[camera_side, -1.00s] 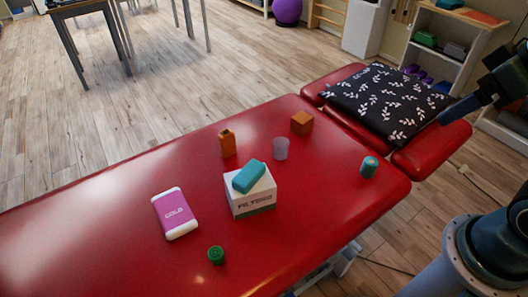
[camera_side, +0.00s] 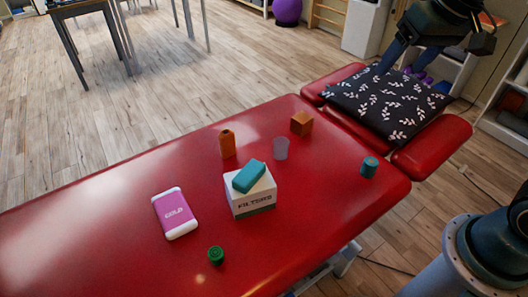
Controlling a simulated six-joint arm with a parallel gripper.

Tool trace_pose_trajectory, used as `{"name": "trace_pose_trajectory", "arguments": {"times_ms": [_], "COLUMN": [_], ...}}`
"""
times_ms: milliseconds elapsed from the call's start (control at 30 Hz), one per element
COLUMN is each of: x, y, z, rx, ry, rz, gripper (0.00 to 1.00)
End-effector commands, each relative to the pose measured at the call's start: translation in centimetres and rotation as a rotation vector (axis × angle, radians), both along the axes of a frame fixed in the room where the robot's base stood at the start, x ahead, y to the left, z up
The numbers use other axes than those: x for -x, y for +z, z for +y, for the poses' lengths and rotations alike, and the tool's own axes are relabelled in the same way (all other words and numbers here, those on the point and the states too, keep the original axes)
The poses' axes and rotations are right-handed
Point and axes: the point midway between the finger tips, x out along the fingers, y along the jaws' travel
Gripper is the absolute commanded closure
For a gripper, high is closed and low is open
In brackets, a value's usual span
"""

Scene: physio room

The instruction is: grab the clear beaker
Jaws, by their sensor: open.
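The clear beaker (camera_side: 281,149) stands upright on the red treatment table (camera_side: 110,225). It is small and translucent, between the orange bottle and the orange-brown cube. My gripper (camera_side: 405,62) is open and empty at the upper right, in front of or above the patterned pillow. It is well away from the beaker, to its upper right in the picture.
Near the beaker are an orange bottle (camera_side: 227,144), an orange-brown cube (camera_side: 302,123) and a white box (camera_side: 252,200) with a teal block (camera_side: 249,176) on top. A teal cylinder (camera_side: 369,167), pink-and-white pack (camera_side: 175,213) and green cap (camera_side: 216,255) lie farther off.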

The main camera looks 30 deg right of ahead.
Motion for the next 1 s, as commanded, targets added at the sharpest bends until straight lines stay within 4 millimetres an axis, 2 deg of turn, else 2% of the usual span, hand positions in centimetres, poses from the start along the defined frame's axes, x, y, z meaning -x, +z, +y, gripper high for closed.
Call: {"name": "trace_pose_trajectory", "arguments": {"times_ms": [100,467,767,1000], "x": [-2.7,-10.5,-16.5,-20.7], "y": [-0.5,-3.4,-7.7,-12.3], "z": [0.3,1.1,2.0,2.8], "rx": [-0.017,-0.061,-0.086,-0.101], "ry": [-0.044,-0.185,-0.308,-0.407], "rz": [0.031,0.112,0.179,0.231], "gripper": [0.27,0.27,0.27,0.27]}}
